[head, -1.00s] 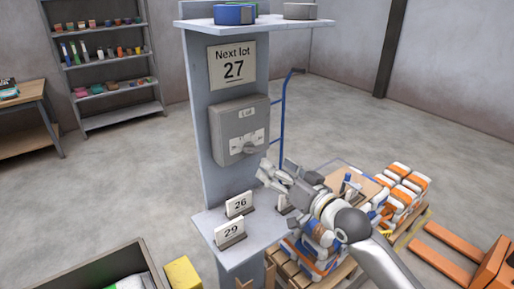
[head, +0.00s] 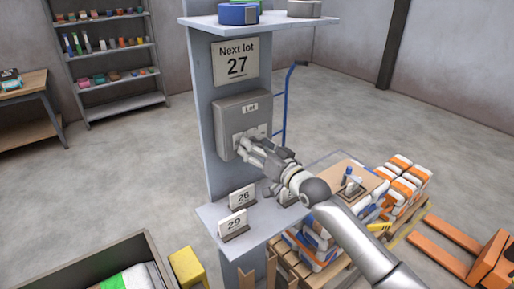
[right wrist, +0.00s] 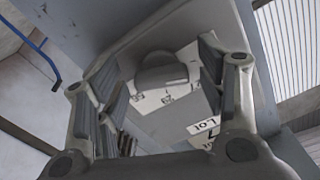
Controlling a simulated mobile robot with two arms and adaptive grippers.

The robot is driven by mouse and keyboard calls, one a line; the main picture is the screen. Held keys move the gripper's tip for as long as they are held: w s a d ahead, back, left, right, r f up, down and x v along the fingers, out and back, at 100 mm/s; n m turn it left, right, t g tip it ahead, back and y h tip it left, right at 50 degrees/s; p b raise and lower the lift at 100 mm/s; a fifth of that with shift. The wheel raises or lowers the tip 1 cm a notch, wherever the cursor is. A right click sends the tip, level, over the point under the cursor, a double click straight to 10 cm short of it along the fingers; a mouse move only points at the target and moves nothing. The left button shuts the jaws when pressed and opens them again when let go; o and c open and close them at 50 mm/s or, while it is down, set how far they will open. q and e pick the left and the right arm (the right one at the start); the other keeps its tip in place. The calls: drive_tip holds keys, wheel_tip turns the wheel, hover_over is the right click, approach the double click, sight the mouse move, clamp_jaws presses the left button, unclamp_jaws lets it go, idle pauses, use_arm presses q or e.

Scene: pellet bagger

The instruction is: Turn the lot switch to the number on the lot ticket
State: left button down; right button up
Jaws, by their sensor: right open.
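The lot ticket (head: 236,63) on the grey post reads "Next lot 27". Below it is the grey switch box (head: 228,112) with a "Lot" label. Its dark round knob (right wrist: 160,72) sits on a white numbered dial plate (right wrist: 168,97) in the right wrist view; the small numbers are hard to read there. My right gripper (right wrist: 157,65) is open, with one finger on each side of the knob; I cannot tell whether they touch it. In the head view my right gripper (head: 252,147) covers the knob and most of the dial. My left gripper is out of view.
A small shelf below the box holds number cards 26 (head: 242,197) and 29 (head: 233,223), with another card partly behind my arm. An upper shelf (head: 275,21) holds tape-like rolls. A pallet of bags (head: 405,180) stands at right.

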drive_tip(key=shift+c, duration=0.7)
drive_tip(key=c, duration=0.9)
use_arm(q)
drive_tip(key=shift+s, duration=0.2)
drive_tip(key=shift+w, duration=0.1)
use_arm(e)
drive_tip(key=shift+m, duration=0.3)
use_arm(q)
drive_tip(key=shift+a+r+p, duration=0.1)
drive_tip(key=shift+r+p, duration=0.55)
use_arm(e)
drive_tip(key=shift+s+r+m, duration=0.1)
drive_tip(key=shift+m, duration=3.9)
